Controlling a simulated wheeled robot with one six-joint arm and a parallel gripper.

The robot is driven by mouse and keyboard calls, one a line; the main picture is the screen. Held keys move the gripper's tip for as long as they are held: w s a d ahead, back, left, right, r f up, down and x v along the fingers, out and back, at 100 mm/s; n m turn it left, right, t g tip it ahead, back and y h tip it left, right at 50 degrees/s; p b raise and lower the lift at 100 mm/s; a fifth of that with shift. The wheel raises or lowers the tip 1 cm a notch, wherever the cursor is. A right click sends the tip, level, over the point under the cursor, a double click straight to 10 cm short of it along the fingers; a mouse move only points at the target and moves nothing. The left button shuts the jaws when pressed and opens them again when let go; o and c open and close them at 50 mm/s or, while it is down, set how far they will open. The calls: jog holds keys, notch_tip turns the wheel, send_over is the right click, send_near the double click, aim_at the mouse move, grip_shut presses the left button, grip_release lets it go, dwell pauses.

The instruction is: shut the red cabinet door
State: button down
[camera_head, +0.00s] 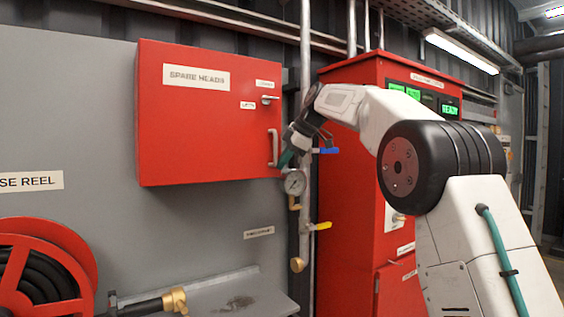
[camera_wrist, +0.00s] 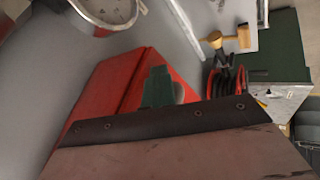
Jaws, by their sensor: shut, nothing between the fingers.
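The red cabinet (camera_head: 205,110) with the "SPARE HEADS" label hangs on the grey wall panel. Its door looks flush or nearly so in the head view, with no clear gap. A latch (camera_head: 269,99) and a pale bar handle (camera_head: 273,147) are on its right edge. My gripper (camera_head: 286,158) is just right of the handle, beside the door's lower right edge; I cannot tell if it touches. In the wrist view the shut green fingertips (camera_wrist: 160,86) lie in front of the red cabinet (camera_wrist: 118,88), where a thin seam shows between two red parts. The fingers hold nothing.
A pressure gauge (camera_head: 294,182) and a vertical pipe with blue (camera_head: 327,151) and yellow (camera_head: 321,226) valve levers stand close by my gripper. A tall red control cabinet (camera_head: 345,200) is behind my arm. A hose reel (camera_head: 60,262) is at lower left.

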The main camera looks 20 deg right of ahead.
jog(key=s+d+r+m, duration=0.1)
jog(key=s+d+r, duration=0.5)
jog(key=s+r, duration=0.15)
jog(key=s+f+m+g+h, duration=0.2)
jog(key=s+f+m, duration=0.4)
jog(key=f+m, duration=0.55)
jog(key=s+a+f+m+h, duration=0.1)
jog(key=s+f, duration=0.6)
jog(key=s, duration=0.6)
jog(key=s+a+f+m+g+h, duration=0.1)
jog(key=s+f+m, duration=0.1)
jog(key=s+f, duration=0.6)
jog(key=s+a+f+m+g+h, duration=0.1)
jog(key=s+f, duration=0.7)
jog(key=s, duration=1.1)
jog(key=shift+a+f+m, duration=0.25)
jog(key=shift+a+m, duration=0.1)
jog(key=shift+m, duration=0.1)
jog(key=shift+s, duration=0.1)
